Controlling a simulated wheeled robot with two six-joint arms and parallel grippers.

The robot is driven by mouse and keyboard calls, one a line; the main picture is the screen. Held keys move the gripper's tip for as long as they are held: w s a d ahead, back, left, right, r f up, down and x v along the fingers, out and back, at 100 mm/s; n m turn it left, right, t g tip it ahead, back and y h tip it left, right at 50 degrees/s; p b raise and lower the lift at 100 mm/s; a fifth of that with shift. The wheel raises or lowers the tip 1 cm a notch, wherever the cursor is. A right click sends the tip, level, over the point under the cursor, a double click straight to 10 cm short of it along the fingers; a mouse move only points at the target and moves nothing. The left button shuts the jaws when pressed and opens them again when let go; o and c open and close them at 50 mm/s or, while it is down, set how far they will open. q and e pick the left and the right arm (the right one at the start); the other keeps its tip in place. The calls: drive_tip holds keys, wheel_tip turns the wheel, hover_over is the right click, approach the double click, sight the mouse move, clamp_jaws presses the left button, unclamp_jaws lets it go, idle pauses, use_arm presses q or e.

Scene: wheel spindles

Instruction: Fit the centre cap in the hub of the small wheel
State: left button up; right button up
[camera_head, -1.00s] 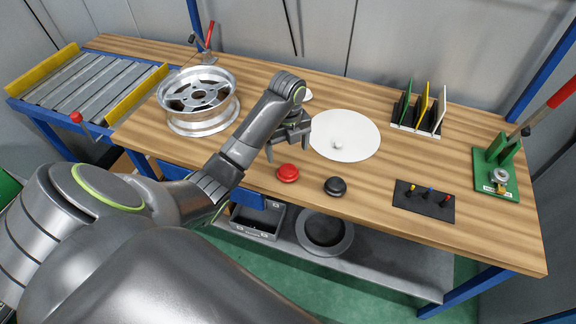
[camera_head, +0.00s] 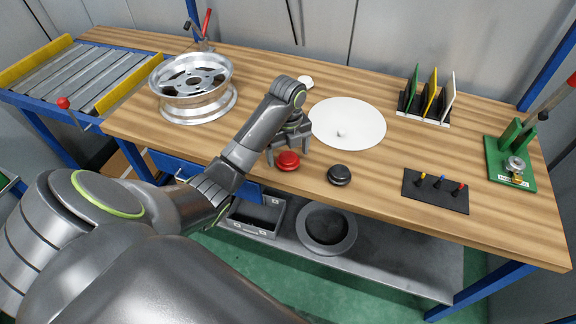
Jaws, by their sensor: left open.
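A silver spoked wheel (camera_head: 166,102) lies flat on the workbench at the left, its open hub facing up. It is the only wheel on the bench top. A red round cap-like piece (camera_head: 287,161) lies near the front edge, with a similar black piece (camera_head: 339,175) to its right. A small white round piece (camera_head: 305,82) lies behind my arm. I cannot tell which one is the centre cap. My left gripper (camera_head: 289,154) is open and empty, its fingers pointing down around or just above the red piece; contact is unclear. My right gripper is out of view.
A white disc (camera_head: 362,116) with a small knob lies mid-bench. A black pin board (camera_head: 435,191) and a green lever fixture (camera_head: 511,165) stand at the right. A roller conveyor (camera_head: 80,75) adjoins at the left.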

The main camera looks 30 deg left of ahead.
use_arm(q)
wheel_tip(320, 180, down, 2)
drive_tip(key=c, duration=1.1)
drive_tip(key=shift+r, duration=0.15)
